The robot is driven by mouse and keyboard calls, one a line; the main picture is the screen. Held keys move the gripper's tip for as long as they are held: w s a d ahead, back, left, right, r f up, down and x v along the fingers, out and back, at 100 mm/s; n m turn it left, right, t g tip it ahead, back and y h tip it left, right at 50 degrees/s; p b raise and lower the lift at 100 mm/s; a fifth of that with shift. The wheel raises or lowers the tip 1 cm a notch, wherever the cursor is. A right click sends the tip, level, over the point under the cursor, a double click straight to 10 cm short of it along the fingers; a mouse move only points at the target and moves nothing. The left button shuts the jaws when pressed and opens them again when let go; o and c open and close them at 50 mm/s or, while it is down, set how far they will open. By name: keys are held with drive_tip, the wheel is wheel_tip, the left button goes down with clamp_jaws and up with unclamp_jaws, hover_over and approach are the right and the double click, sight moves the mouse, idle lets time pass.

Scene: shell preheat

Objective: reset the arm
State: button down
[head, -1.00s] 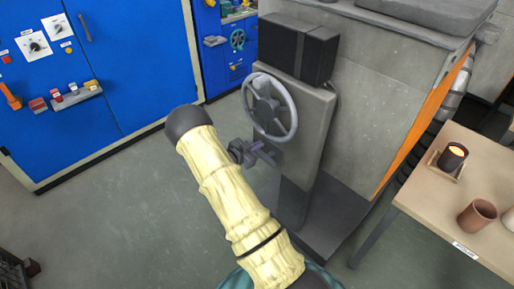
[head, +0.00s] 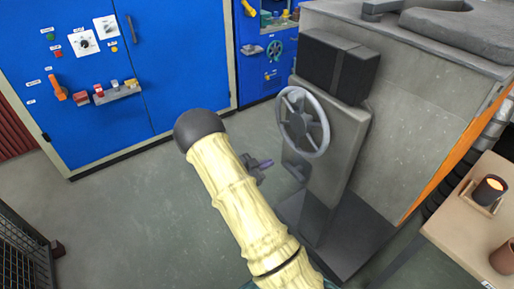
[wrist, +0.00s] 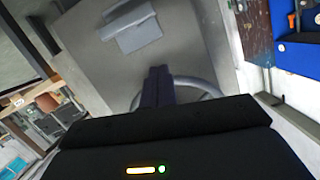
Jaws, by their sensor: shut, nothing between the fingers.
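My gripper (head: 262,164) shows in the head view at the far side of my cream-sleeved arm, just left of the grey handwheel. In the wrist view my gripper (wrist: 158,72) has its dark fingers together with nothing between them. The handwheel (head: 304,121) is on the front of a grey machine housing. In the wrist view the handwheel's rim (wrist: 205,86) curves behind the fingers. I cannot tell whether the fingers touch it, but in the head view they look apart. My arm covers part of the floor.
A grey machine (head: 420,130) with a black box (head: 338,68) stands right of my arm. A wooden table (head: 462,232) with a lit candle-like cup (head: 489,190) is at the right. Blue cabinets (head: 170,60) line the back. A wire crate (head: 25,250) stands left. Floor between is clear.

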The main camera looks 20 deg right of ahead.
drive_tip(key=s+a+r+n+t+y, duration=0.2)
drive_tip(key=a+r+n+t+y, duration=0.1)
drive_tip(key=a+r+n+y, duration=0.8)
drive_tip(key=s+a+r+n+g+y, duration=0.1)
drive_tip(key=s+a+n+g+y, duration=0.15)
drive_tip(key=s, duration=0.75)
drive_tip(key=s+a+r+n+g+y, duration=0.15)
drive_tip(key=s+n, duration=0.25)
drive_tip(key=s, duration=0.7)
wheel_tip(320, 180, up, 18)
drive_tip(key=p, duration=1.7)
drive_tip(key=shift+w+d+f+g+p, duration=0.2)
drive_tip(key=shift+w+g+p, duration=0.1)
drive_tip(key=shift+w+p, duration=0.1)
